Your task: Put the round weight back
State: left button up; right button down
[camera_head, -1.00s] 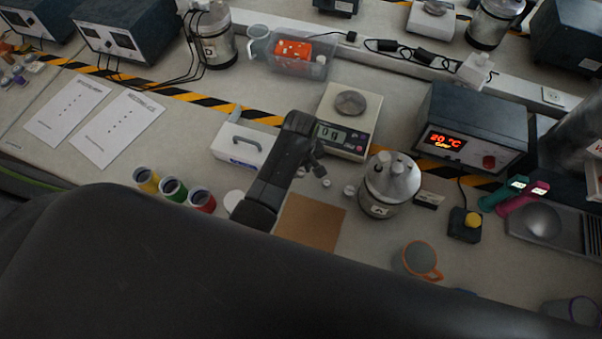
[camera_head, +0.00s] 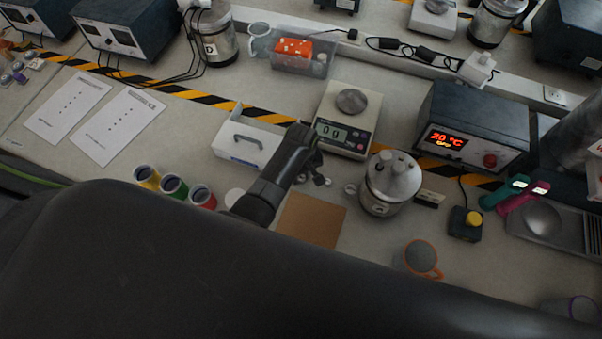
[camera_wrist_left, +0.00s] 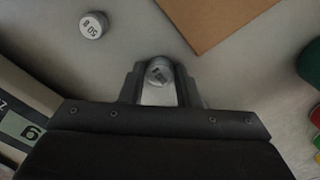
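My left gripper (camera_head: 318,180) is low over the table in the head view, in front of the scale. In the left wrist view a small round metal weight (camera_wrist_left: 160,72) with a label too small to read sits between its fingertips (camera_wrist_left: 161,82). The fingers stand on both sides of it and look open; contact is unclear. A second round weight, marked 50 (camera_wrist_left: 93,24), lies apart on the table; a small weight (camera_head: 350,188) also shows right of the gripper in the head view. A white case with a handle (camera_head: 232,151) stands left of the gripper. My right gripper is not in view.
The scale (camera_head: 364,145) bears a round grey object (camera_head: 351,101). A brown mat (camera_head: 312,220) lies in front of the gripper. A metal canister (camera_head: 388,190) stands close on the right. Several coloured cups (camera_head: 174,188) stand left. An orange-handled mug (camera_head: 420,259) is front right.

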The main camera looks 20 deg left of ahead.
aim_at(301, 178)
pick_arm(q)
jog(key=o, duration=0.3)
jog(key=shift+o, duration=0.2)
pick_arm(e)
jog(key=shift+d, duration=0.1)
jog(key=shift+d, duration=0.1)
pick_arm(q)
jog(key=shift+r, duration=0.1)
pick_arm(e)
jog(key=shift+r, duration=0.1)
pick_arm(q)
jog(key=shift+r, duration=0.55)
notch_tip(301, 178, up, 11)
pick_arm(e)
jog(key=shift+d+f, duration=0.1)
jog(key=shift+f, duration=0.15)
